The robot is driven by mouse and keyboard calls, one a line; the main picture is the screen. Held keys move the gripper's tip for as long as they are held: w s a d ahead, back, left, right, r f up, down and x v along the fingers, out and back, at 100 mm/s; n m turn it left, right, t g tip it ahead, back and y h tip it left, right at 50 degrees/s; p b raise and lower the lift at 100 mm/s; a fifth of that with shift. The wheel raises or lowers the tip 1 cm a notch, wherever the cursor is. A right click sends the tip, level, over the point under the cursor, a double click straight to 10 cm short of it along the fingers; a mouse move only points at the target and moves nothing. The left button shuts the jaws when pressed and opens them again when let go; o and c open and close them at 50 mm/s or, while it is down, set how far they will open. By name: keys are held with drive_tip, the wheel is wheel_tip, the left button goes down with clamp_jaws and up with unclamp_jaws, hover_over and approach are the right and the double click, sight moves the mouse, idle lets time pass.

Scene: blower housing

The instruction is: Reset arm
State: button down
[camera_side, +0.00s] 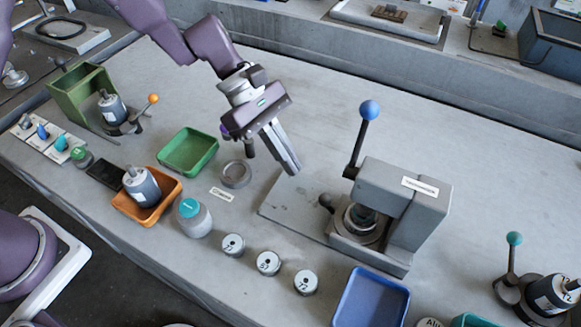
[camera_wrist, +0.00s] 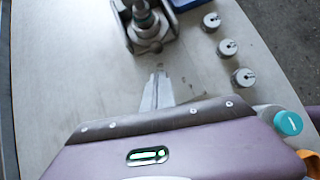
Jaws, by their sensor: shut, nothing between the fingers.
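My gripper (camera_side: 293,168) is shut and empty, pointing down and to the right over the middle of the bench. In the wrist view its fingers (camera_wrist: 161,75) lie together in front of the purple wrist housing. A grey press (camera_side: 405,205) with a blue-knobbed lever (camera_side: 368,112) stands to the right of my gripper, apart from it. A round metal part (camera_side: 362,217) sits in the press opening. The press also shows at the top of the wrist view (camera_wrist: 148,30).
Left of my gripper are a grey ring (camera_side: 236,174), a green tray (camera_side: 188,151), an orange tray (camera_side: 170,205) holding a motor-like cylinder and a teal-capped jar (camera_side: 193,217). Several labelled weights (camera_side: 268,263) and a blue tray (camera_side: 371,300) line the front. The bench behind the press is clear.

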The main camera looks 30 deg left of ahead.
drive_tip(key=s+a+r+m+y, duration=0.1)
drive_tip(key=s+a+r+m, duration=0.15)
drive_tip(key=a+r, duration=0.65)
drive_tip(key=s+a+r+m+t+y, duration=0.3)
drive_tip(key=s+a+m, duration=0.3)
drive_tip(key=s, duration=0.3)
drive_tip(key=s+a+r+m+t+y, duration=0.3)
drive_tip(key=s+a+r+m, duration=0.3)
drive_tip(key=s, duration=0.4)
drive_tip(key=shift+s+a+m+t+y, duration=0.15)
drive_tip(key=shift+a+m+t+y, duration=0.15)
drive_tip(key=shift+a+m+t, duration=0.3)
